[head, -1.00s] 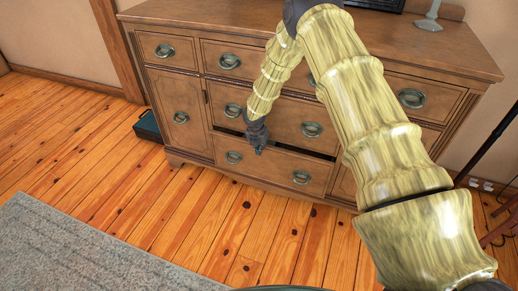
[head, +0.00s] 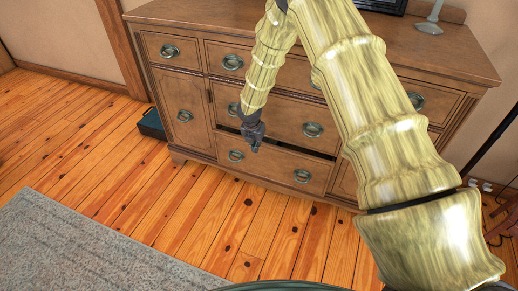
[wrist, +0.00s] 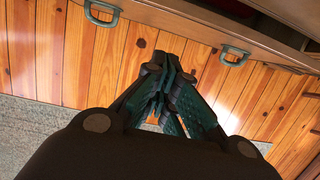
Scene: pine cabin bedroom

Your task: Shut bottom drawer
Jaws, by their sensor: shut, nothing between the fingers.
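The wooden dresser (head: 190,83) stands against the wall in the head view. Its bottom drawer (head: 268,166) is slightly open, with a dark gap along its top edge. The drawer has two ring handles, the left one (head: 236,155) and the right one (head: 302,176). My gripper (head: 254,148) is shut and empty, pointing down in front of the upper part of this drawer, between the handles. In the wrist view my gripper (wrist: 168,72) is over the floor, with the handles (wrist: 235,55) near the top edge. Whether the fingers touch the drawer front cannot be told.
A dark teal box (head: 151,124) lies on the floor left of the dresser. A grey rug (head: 75,245) covers the lower left. A dark pole (head: 497,135) stands at the right. The plank floor (head: 200,210) before the dresser is clear.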

